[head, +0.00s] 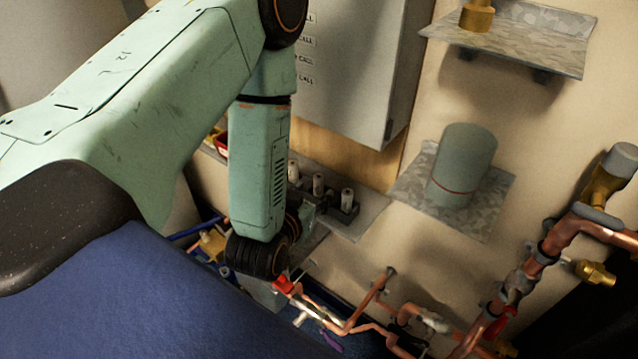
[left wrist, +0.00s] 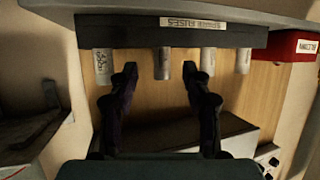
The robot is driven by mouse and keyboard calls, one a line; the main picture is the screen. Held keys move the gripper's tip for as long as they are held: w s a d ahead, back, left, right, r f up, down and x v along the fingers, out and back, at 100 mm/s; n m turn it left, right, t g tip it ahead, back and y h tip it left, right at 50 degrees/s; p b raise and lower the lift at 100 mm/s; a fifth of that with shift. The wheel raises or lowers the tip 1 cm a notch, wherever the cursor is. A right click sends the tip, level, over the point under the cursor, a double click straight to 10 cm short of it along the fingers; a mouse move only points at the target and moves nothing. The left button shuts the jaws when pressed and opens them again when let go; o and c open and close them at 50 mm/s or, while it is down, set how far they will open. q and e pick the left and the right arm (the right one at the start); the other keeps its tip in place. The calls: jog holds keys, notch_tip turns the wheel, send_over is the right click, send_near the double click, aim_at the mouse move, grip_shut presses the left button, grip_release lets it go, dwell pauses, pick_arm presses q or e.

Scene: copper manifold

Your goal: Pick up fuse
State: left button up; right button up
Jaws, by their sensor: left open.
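Several pale cylindrical fuses stand in a dark rack (left wrist: 240,35) on a shelf. In the head view three of them show, a left fuse (head: 293,172), a middle fuse (head: 318,184) and a right fuse (head: 346,200). In the left wrist view, which looks upside down, one fuse (left wrist: 162,64) is between the open fingers of my left gripper (left wrist: 160,82), and another fuse (left wrist: 102,66) is left of them. I see no finger closed on a fuse. In the head view my left wrist hides most of that gripper. My right gripper is not in view.
A red box (left wrist: 293,45) sits beside the rack. A grey cabinet (head: 355,70) hangs above the shelf. A green-grey cylinder (head: 463,165) stands on a metal shelf to the right. Copper pipes (head: 520,280) run along the lower right.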

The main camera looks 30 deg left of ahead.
aim_at(317, 185)
pick_arm(q)
jog(key=shift+r+b+x, duration=0.15)
jog(key=shift+x, duration=1.15)
jog(key=shift+r+b+x, duration=0.15)
jog(key=shift+x, duration=1.2)
jog(key=shift+w+a, duration=0.15)
jog(key=shift+a, duration=0.05)
grip_shut()
